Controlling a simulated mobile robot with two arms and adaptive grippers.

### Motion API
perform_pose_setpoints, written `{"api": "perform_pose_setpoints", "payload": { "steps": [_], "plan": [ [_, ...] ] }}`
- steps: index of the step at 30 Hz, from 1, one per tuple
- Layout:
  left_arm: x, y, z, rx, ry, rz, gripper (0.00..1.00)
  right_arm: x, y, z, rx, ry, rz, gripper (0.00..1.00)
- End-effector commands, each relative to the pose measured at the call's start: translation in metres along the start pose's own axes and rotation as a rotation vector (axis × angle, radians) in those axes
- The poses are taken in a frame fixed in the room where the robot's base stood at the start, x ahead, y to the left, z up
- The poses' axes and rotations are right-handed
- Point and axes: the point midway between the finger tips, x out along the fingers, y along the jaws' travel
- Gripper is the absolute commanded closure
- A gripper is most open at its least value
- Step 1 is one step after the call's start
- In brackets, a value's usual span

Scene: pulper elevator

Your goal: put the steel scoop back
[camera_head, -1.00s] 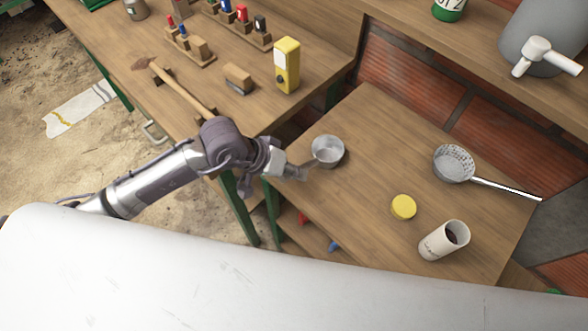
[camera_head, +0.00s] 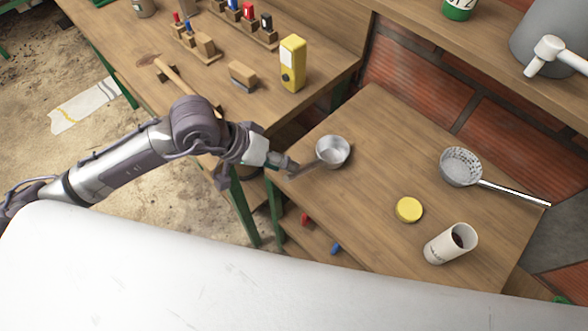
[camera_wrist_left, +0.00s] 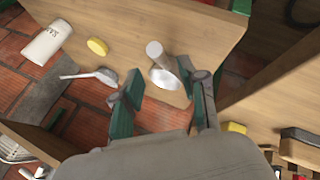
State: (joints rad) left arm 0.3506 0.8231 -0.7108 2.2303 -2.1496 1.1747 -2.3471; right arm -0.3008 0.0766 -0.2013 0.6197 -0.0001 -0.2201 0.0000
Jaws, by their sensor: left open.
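The steel scoop (camera_head: 333,151) stands on the small wooden table (camera_head: 375,125), near its left edge. Its handle points down-left toward my left gripper (camera_head: 290,167). In the left wrist view the scoop (camera_wrist_left: 163,78) lies just beyond the fingertips. There the left gripper (camera_wrist_left: 165,92) has its two green-padded fingers spread apart, with nothing clasped between them. My right gripper is not in view.
A strainer (camera_head: 461,167) with a long handle, a yellow lid (camera_head: 408,210) and a white canister (camera_head: 450,243) stand on the same table. A workbench at upper left bears a hammer (camera_head: 188,87), a brush (camera_head: 243,74) and a yellow device (camera_head: 292,64).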

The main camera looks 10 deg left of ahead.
Motion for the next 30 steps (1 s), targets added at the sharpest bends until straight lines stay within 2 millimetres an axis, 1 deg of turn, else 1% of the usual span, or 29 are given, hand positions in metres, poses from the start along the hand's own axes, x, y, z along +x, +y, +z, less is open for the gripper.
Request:
{"api": "perform_pose_setpoints", "payload": {
  "steps": [1,3,6,10,15,28,30],
  "plan": [
    [-0.01,-0.003,-0.001,0.003,0.004,-0.004,0.58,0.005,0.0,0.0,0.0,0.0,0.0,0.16],
    [-0.023,-0.002,0.0,0.003,0.003,-0.003,0.58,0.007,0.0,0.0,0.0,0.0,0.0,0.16],
    [-0.039,-0.002,-0.001,0.001,0.004,-0.002,0.58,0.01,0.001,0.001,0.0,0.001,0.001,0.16],
    [-0.051,-0.001,0.0,0.001,0.001,0.0,0.58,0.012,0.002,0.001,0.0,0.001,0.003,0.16],
    [-0.056,0.0,0.0,0.0,-0.001,0.0,0.58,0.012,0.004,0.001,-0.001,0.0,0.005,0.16],
    [-0.056,0.0,0.0,-0.001,0.0,0.001,0.58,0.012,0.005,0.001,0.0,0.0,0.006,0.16],
    [-0.055,0.004,0.001,-0.013,0.0,0.017,0.58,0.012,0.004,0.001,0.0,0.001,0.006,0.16]
  ]
}}
